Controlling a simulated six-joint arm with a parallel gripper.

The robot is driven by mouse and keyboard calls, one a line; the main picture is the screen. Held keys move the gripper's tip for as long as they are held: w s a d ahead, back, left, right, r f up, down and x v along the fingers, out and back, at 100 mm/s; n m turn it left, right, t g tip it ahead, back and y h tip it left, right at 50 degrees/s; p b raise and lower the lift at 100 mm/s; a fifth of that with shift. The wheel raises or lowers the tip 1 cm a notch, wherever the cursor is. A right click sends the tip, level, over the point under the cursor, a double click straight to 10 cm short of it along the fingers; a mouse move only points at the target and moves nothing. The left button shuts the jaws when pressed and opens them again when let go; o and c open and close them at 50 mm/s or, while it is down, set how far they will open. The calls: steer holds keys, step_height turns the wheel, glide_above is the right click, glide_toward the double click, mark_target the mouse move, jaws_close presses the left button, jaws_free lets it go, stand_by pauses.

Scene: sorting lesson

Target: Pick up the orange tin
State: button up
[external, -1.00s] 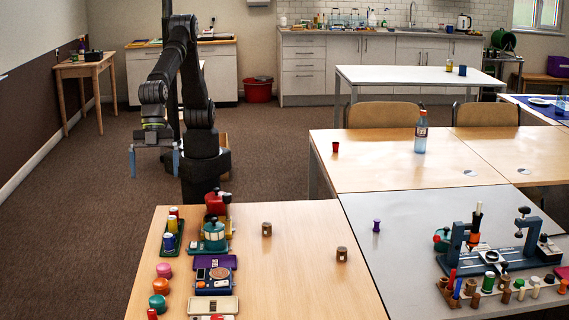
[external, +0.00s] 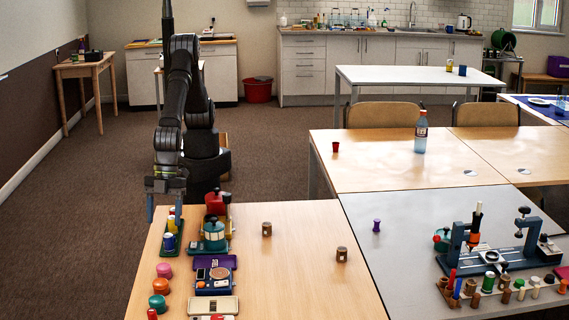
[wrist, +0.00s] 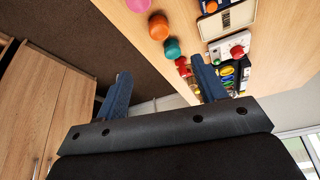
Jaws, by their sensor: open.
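The orange tin (external: 160,286) stands on the near left part of the wooden table, between a pink tin (external: 164,270) and a teal tin (external: 157,303). My gripper (external: 165,208) is open and empty, at the table's far left corner by the green tray, apart from the orange tin. In the wrist view the orange tin (wrist: 159,26) shows near the top, beyond the two blue fingers of my gripper (wrist: 160,74), with the teal tin (wrist: 172,48) below it.
A green tray (external: 172,250) with several small cans lies behind the tins. A teal pot (external: 214,236), a purple-edged box (external: 214,262) and other items stand to the right. Two brown wooden pieces (external: 267,229) stand farther right, with bare table around them.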

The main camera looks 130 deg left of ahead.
glide_toward(161, 281)
steer(key=x, duration=0.3)
steer(key=a+x, duration=0.1)
steer(key=shift+w+d+f, duration=0.15)
steer(key=shift+f, duration=0.3)
steer(key=shift+d+x, duration=0.2)
steer(key=shift+x, duration=1.15)
steer(key=shift+d+x, duration=0.2)
steer(key=shift+x, duration=1.15)
steer(key=shift+r, duration=0.15)
steer(key=shift+c, duration=0.5)
steer(key=c, duration=1)
